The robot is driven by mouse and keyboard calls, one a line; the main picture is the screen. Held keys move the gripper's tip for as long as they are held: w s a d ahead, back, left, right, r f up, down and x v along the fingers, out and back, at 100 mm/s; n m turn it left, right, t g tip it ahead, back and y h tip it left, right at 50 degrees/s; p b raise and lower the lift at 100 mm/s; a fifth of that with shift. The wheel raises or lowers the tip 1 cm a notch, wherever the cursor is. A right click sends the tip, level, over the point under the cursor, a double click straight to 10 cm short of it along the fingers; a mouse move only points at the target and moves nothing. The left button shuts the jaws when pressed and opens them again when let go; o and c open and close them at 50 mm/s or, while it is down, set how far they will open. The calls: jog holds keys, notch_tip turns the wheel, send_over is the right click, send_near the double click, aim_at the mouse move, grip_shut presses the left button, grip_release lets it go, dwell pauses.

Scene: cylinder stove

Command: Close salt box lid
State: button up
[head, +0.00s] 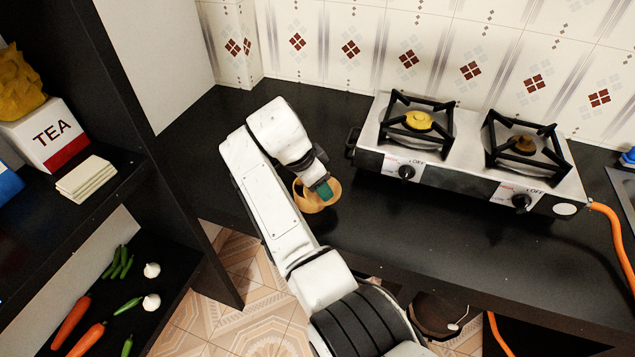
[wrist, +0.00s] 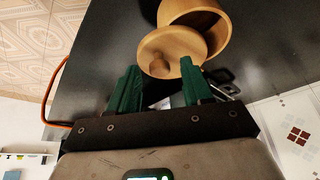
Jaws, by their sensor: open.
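The salt box (head: 309,205) is a small round wooden pot on the black counter, partly hidden behind my gripper in the head view. In the wrist view its body (wrist: 216,38) is at the top, with part of the opening showing. Its round lid (wrist: 155,44) with a small knob is off to one side of the opening, leaving the box at least partly open. My gripper (head: 321,186) is over the box, and its two green fingers stand apart in the wrist view (wrist: 162,72).
A two-burner stove (head: 465,165) stands to the right of the box on the counter, with an orange hose (head: 612,225) at its right end. A tiled wall (head: 400,45) is behind. Dark shelves (head: 120,110) with a tea box (head: 45,135) are on the left. The counter around the box is clear.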

jog(key=v, duration=1)
jog(key=shift+r+b, duration=0.4)
jog(key=shift+s+a, duration=0.1)
jog(key=shift+a, duration=0.05)
